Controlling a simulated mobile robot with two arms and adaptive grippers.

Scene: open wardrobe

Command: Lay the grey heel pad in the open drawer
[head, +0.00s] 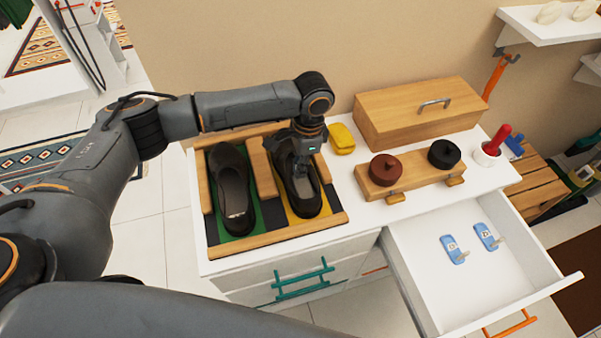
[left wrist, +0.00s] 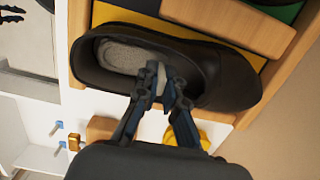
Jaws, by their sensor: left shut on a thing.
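The grey heel pad (left wrist: 122,55) shows in the left wrist view as a speckled grey piece inside the black shoe on the yellow strip (head: 301,205). My left gripper (head: 300,180) reaches down into that shoe's opening. In the left wrist view its fingers (left wrist: 160,90) are closed on a pale grey part beside the speckled area, apparently part of the pad. The fingers hide where the two meet. The open drawer (head: 485,285) is at the lower right in the head view, white inside, with two blue tagged things (head: 454,249) lying in it. My right gripper is not in view.
A second black shoe (head: 233,190) lies on the green strip of the wooden tray (head: 278,236). A yellow block (head: 341,138), a wooden stand with two round knobs (head: 410,172) and a wooden box (head: 420,112) stand right of the tray. The drawer's front part is bare.

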